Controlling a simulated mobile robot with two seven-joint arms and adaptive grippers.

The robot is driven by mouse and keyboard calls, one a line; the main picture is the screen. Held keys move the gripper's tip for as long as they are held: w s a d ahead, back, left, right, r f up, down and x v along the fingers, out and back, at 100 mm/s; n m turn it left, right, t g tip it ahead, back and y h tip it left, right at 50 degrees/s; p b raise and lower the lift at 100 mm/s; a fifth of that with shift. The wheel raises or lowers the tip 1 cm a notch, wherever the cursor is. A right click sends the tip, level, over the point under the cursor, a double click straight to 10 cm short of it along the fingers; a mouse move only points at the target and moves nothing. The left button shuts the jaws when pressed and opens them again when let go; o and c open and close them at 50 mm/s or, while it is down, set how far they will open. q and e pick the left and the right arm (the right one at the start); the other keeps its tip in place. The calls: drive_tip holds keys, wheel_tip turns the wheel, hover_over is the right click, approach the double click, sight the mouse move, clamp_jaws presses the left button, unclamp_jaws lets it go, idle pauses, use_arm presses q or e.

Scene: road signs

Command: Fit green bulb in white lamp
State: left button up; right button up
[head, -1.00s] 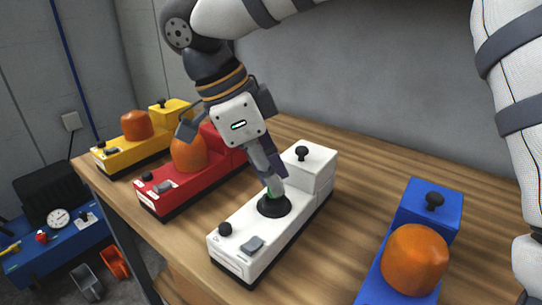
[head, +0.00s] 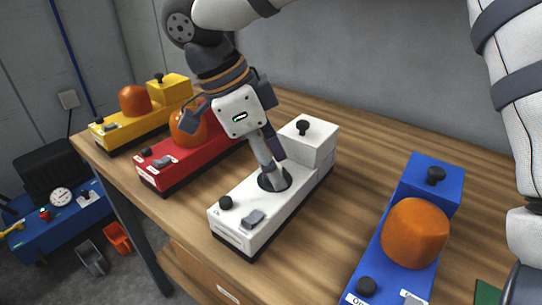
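The white lamp (head: 246,214) stands on the wooden table, a white box with a raised block, black knobs and a grey switch. I cannot tell whether the bulb is seated. My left gripper is out of view.
A red lamp (head: 182,178) and a yellow lamp (head: 132,133) with orange domes stand left of the white one. A blue lamp (head: 430,183) with an orange dome stands at the right. Bare table (head: 325,225) lies between the white and blue lamps.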

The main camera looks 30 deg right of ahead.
drive_tip(key=shift+r, duration=0.2)
drive_tip(key=v, duration=1.2)
